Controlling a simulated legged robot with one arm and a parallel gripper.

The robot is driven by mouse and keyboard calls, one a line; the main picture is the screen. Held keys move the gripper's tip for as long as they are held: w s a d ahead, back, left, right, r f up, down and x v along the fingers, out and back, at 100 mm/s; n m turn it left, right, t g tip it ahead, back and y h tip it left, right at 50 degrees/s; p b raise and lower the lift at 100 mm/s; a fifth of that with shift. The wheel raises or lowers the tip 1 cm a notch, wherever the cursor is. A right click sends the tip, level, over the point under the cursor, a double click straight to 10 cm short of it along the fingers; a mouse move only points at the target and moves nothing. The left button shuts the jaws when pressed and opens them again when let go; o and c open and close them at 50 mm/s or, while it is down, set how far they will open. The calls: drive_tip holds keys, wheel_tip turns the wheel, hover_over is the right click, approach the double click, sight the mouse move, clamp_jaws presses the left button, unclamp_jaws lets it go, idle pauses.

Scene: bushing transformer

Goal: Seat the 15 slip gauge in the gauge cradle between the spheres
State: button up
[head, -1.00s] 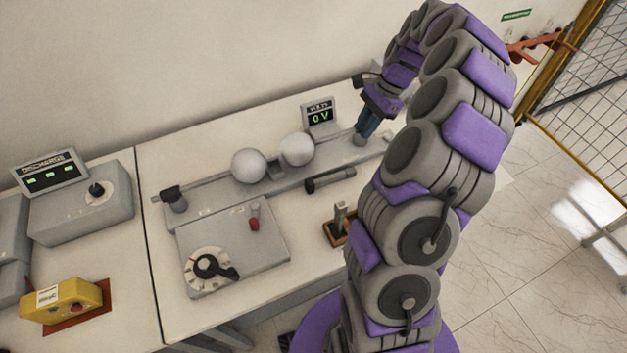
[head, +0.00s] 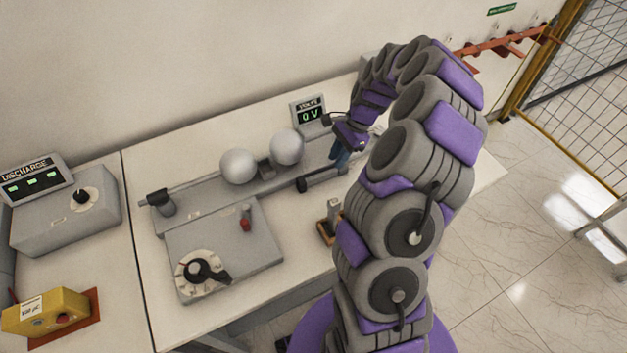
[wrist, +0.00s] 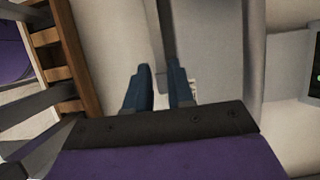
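The gauge cradle (head: 265,169) is a small grey block between the two white spheres, the left sphere (head: 238,166) and the right sphere (head: 287,147). No gauge shows in it. A grey upright gauge (head: 334,209) stands in a wooden rack (head: 323,231) near the table's front; I cannot read its size. The wooden rack also shows at the left of the wrist view (wrist: 68,60). My gripper (head: 338,156) hangs right of the spheres, over the front side of the rail.
The voltage display (head: 308,117) reads 0 V behind the spheres. A control panel (head: 225,250) with a dial and red knob is front left. A discharge box (head: 65,215) and yellow box (head: 45,312) stand farther left.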

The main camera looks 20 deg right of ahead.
sight(329, 171)
drive_tip(key=x, duration=0.2)
drive_tip(key=b+x, duration=0.1)
drive_tip(key=x, duration=0.2)
drive_tip(key=shift+a, duration=0.25)
drive_tip(key=shift+c, duration=0.3)
clamp_jaws()
